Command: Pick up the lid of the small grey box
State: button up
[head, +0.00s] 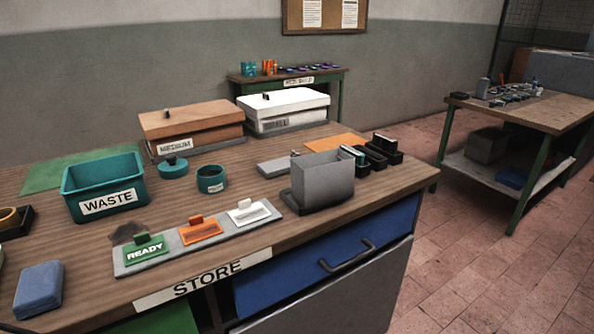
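The small grey box (323,187) stands on a dark base near the right front of the wooden workbench (230,170). Its top looks open. A flat grey piece that looks like its lid (273,168) lies on the bench just behind and left of the box. A small dark knob shows at its right end, and the box partly hides that end. My gripper is not in view.
A white lidded box (285,107) and a brown lidded box (190,122) stand behind. Black holders (378,154) sit right of the grey box. A tag strip (200,232), teal WASTE bin (105,188) and teal cup (211,179) lie to the left.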

aim_at(273, 168)
jog(key=i+l+u, duration=0.1)
jog(key=u, duration=0.7)
jog(key=l+u, duration=0.35)
jog(key=l, duration=0.2)
jog(key=l+u, duration=0.4)
jog(key=l, duration=0.2)
jog(key=l+u, duration=0.1)
jog(key=l, duration=1)
jog(key=k+l+u, duration=0.1)
jog(key=l, duration=0.95)
jog(key=i+l, duration=0.15)
jog(key=i, duration=0.25)
